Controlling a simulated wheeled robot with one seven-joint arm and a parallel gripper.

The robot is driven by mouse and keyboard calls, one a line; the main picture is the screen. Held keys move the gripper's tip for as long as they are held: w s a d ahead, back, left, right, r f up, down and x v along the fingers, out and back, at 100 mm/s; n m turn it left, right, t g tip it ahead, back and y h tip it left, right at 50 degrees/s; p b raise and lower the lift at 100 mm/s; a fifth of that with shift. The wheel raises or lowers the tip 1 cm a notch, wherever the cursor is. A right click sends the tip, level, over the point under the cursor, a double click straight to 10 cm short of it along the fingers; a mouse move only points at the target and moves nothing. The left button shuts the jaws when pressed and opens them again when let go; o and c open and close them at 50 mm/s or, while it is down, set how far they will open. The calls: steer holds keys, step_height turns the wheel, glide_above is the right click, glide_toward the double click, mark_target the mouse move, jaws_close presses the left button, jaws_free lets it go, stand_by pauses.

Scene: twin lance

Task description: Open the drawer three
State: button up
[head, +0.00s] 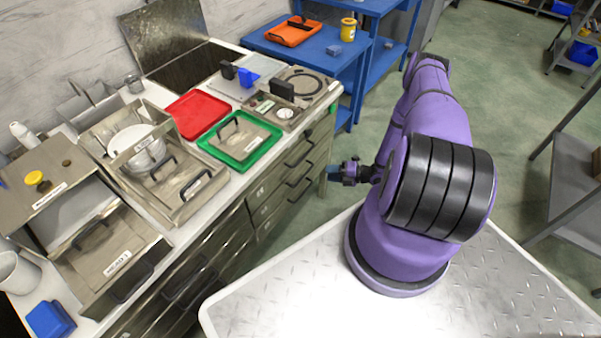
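The counter's front holds several metal drawers with black bar handles. One column of drawers (285,180) stands at the right end, and another drawer front (190,272) is lower left. These fronts look closed. I cannot read which is drawer three. A metal box with a handle and a small label (118,262) stands on the counter at the left; its print is too small to read. My gripper (336,173) is in front of the right drawer column, apart from the handles. It is small and dark here, and its finger opening cannot be made out.
On the counter are a red tray (197,114), a green tray (240,140) with a metal lid, metal bins and a blue block (51,320). A blue table (330,55) stands behind. Green floor is open between the counter and my base.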

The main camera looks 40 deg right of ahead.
mark_target(305, 174)
steer(key=shift+m+t, duration=0.3)
steer(key=shift+m, duration=0.1)
steer(key=x, duration=0.3)
steer(key=f+x, duration=0.1)
steer(key=x, duration=0.7)
steer(key=shift+s+a+f, duration=0.1)
steer(key=shift+s+f, duration=0.1)
steer(key=shift+f, duration=0.15)
steer(key=shift+c, duration=0.4)
jaws_close()
